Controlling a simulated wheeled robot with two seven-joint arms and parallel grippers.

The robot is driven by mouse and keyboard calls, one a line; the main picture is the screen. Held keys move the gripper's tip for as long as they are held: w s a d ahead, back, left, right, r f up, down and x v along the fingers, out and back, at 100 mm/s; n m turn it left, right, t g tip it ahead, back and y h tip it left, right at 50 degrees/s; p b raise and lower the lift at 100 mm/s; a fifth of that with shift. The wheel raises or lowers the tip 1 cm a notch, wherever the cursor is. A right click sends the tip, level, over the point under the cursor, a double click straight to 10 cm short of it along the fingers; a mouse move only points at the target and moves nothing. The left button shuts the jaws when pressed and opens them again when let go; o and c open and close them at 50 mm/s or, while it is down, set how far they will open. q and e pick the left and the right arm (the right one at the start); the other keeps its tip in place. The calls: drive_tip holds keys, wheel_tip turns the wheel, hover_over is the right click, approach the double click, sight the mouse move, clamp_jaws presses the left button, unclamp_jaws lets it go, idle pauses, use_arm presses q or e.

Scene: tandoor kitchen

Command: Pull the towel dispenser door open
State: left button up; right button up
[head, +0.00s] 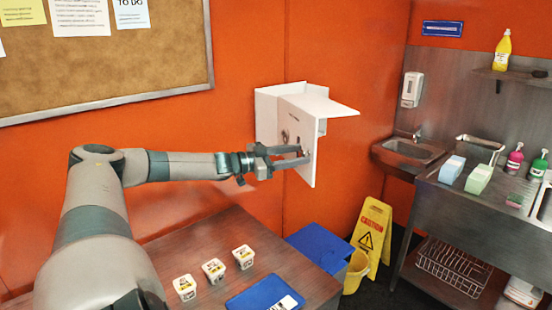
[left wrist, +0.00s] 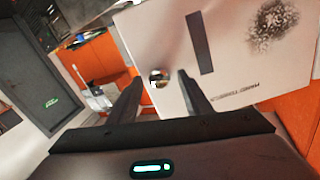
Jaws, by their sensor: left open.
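The white towel dispenser (head: 266,112) hangs on the orange wall in the head view. Its door (head: 299,124) stands angled out from the body, so it looks partly open. In the left wrist view the door (left wrist: 230,70) shows a dark slot, a speckled patch, lettering and a small round shiny knob (left wrist: 158,72). My left gripper (head: 305,154) is open at the door's lower front, near its right edge. In the left wrist view the knob appears between the two fingertips; I cannot tell whether they touch it. My right gripper is not in view.
A dark table (head: 190,250) below holds several small white tubs and a blue item (head: 262,295). A blue-lidded bin (head: 322,248) and yellow wet-floor sign (head: 371,235) stand below right. A sink (head: 412,150) and metal counter are at right. A cork board (head: 110,60) hangs above my left arm.

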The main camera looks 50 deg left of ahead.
use_arm(q)
drive_tip(key=shift+s, duration=0.1)
drive_tip(key=shift+b+v, duration=0.5)
drive_tip(key=shift+v, duration=0.5)
drive_tip(key=b+v, duration=0.5)
drive_tip(key=v, duration=1)
